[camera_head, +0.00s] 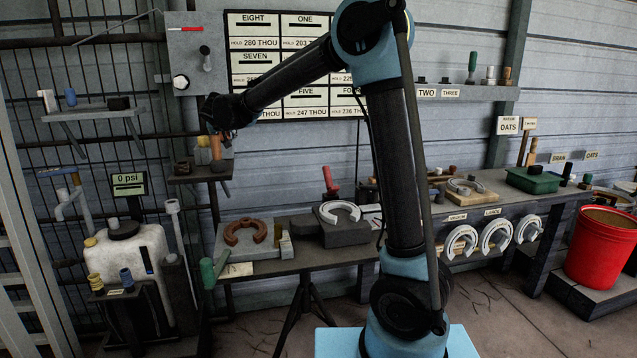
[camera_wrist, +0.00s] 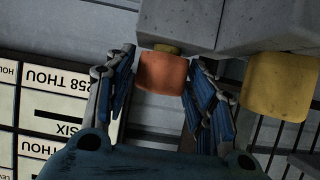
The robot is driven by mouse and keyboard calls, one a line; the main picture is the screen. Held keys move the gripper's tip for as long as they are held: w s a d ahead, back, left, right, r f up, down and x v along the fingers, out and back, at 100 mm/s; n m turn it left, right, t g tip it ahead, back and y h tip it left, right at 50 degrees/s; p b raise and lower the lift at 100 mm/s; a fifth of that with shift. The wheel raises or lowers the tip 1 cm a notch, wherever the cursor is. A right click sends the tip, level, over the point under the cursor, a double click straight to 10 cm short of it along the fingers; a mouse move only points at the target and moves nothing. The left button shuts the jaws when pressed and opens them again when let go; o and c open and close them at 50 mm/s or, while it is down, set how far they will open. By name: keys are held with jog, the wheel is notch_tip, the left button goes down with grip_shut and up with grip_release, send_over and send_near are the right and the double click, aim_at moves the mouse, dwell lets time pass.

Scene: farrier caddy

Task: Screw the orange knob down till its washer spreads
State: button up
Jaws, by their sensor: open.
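The orange knob (camera_wrist: 161,73) sits between the two fingers of my gripper (camera_wrist: 160,60) in the wrist view, with a narrow gap on each side. My gripper is open around it. A small olive-yellow piece (camera_wrist: 167,48) shows between the knob and a grey block (camera_wrist: 178,20); I cannot tell whether it is the washer. In the head view the orange knob (camera_head: 215,146) is small and partly hidden below my gripper (camera_head: 214,128), above a small shelf on the left.
A yellow knob (camera_wrist: 280,86) sits close beside my right finger in the wrist view; it also shows in the head view (camera_head: 202,142). A sign board (camera_head: 290,65) hangs behind my arm. A bench (camera_head: 330,250) with horseshoes stands below.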

jog(key=v, duration=0.8)
dwell(0.6)
jog(key=shift+w, duration=0.1)
dwell(1.2)
jog(key=shift+d+n+g+y, duration=1.8)
jog(key=shift+d+n+y, duration=0.55)
jog(key=shift+n+y, duration=0.8)
jog(key=shift+w+r+x, duration=0.1)
jog(key=shift+r+x, duration=0.05)
jog(key=shift+x, duration=1.5)
jog(key=shift+w+r+x, duration=0.1)
jog(key=shift+w+x, duration=0.05)
jog(key=shift+x, duration=1.5)
jog(key=shift+w+r+x, duration=0.1)
jog(key=shift+r+x, duration=0.05)
jog(key=shift+x, duration=1.5)
